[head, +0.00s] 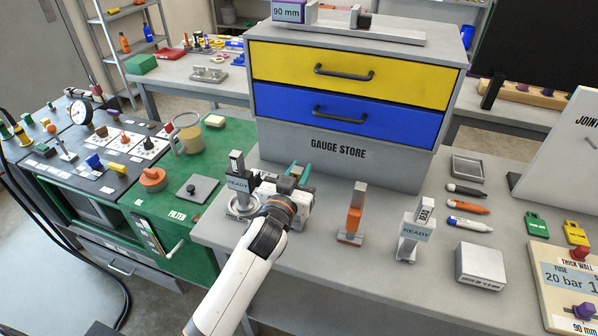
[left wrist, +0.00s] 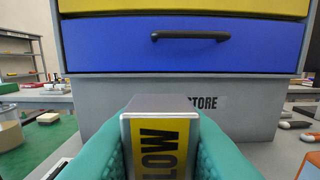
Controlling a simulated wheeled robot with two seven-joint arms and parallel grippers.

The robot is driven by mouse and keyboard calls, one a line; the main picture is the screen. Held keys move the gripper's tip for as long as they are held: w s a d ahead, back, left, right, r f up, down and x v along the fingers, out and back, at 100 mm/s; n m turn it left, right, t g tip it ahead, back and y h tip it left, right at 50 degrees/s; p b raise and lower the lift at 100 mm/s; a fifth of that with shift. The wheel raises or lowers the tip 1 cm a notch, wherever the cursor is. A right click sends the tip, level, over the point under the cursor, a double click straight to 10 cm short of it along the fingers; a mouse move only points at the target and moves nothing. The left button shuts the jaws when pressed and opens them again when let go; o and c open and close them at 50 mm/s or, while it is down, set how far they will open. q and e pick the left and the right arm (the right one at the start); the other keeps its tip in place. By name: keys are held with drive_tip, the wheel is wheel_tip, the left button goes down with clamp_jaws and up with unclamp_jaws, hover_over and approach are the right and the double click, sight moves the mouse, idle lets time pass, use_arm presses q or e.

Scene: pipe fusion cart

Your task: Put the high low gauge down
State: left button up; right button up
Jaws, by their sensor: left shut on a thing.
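The high low gauge (left wrist: 160,145) stands between my left gripper's teal fingers in the left wrist view. It is a block with a grey top and a yellow face reading LOW. My left gripper (head: 299,174) is shut on it, just in front of the gauge store (head: 338,150). In the head view the gripper body mostly hides the gauge. I cannot tell whether the gauge touches the bench. My right gripper is not in view.
A READY stand (head: 238,186) is close left of my gripper. Markers (head: 468,207) and a white box (head: 480,266) lie further right. The yellow and blue drawers are shut.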

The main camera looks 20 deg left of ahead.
use_arm(q)
drive_tip(key=o, duration=0.9)
drive_tip(key=shift+o, duration=0.2)
drive_tip(key=shift+r, duration=0.1)
drive_tip(key=shift+s, duration=0.25)
drive_tip(key=s+b, duration=0.2)
drive_tip(key=s, duration=0.9)
drive_tip(key=shift+s+a, duration=0.2)
drive_tip(key=shift+s, duration=0.05)
